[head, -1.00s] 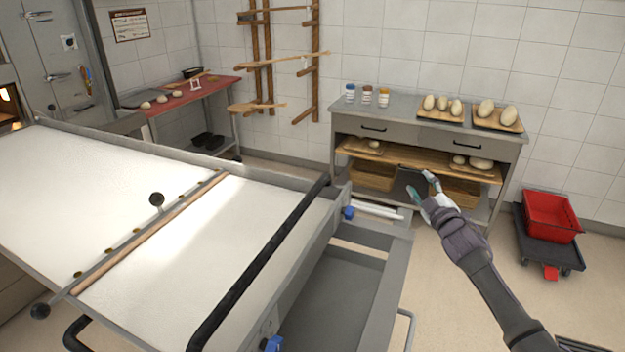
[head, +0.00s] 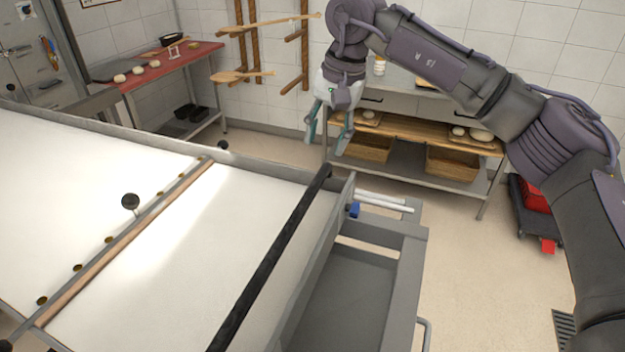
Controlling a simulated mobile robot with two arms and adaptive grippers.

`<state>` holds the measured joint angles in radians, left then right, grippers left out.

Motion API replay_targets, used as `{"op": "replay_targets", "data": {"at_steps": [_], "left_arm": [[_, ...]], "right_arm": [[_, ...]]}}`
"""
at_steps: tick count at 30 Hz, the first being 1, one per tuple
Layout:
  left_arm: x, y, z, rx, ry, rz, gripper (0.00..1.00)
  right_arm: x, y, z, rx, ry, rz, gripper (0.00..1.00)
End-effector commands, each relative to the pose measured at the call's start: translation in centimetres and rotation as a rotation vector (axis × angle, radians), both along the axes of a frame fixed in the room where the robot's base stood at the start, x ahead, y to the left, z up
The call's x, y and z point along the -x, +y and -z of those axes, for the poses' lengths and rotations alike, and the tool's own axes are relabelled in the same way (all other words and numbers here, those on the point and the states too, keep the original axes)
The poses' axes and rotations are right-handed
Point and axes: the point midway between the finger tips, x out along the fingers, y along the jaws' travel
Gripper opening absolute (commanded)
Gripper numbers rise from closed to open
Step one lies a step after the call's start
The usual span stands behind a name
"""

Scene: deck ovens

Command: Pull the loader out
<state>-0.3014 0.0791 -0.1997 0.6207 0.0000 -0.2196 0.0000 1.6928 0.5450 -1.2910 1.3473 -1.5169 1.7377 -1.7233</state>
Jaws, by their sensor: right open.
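The loader (head: 240,235) is a long framed bed with a white belt, lying across the left and middle of the head view. A black handle bar (head: 272,256) runs across its near end. A wooden-edged crossbar (head: 125,245) with black knobs lies over the belt. My right gripper (head: 326,148) is open and empty, fingers pointing down. In the picture it is just above the far end of the black bar; I cannot tell the exact gap. My left gripper is not in view.
A grey cart frame (head: 410,275) is below the loader's right end. A work table (head: 480,192) with baskets and dough stands behind my right arm. A red-topped table (head: 190,62) is at the back left.

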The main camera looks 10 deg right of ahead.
Motion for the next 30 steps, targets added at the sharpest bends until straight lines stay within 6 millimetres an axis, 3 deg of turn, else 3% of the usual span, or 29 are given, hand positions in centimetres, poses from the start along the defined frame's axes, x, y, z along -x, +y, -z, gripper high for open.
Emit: {"op": "replay_targets", "data": {"at_steps": [5,15,21,30], "left_arm": [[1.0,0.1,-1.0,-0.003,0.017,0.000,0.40],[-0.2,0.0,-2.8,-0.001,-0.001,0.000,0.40],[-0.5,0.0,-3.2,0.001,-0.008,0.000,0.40],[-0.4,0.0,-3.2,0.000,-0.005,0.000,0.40]], "right_arm": [[-0.3,0.6,3.5,-0.002,0.006,0.001,0.49],[-1.0,1.7,9.9,-0.006,0.005,0.002,0.49],[-1.3,2.0,11.7,-0.006,0.002,0.003,0.49],[-1.3,2.0,12.0,-0.007,0.002,0.003,0.49]]}}
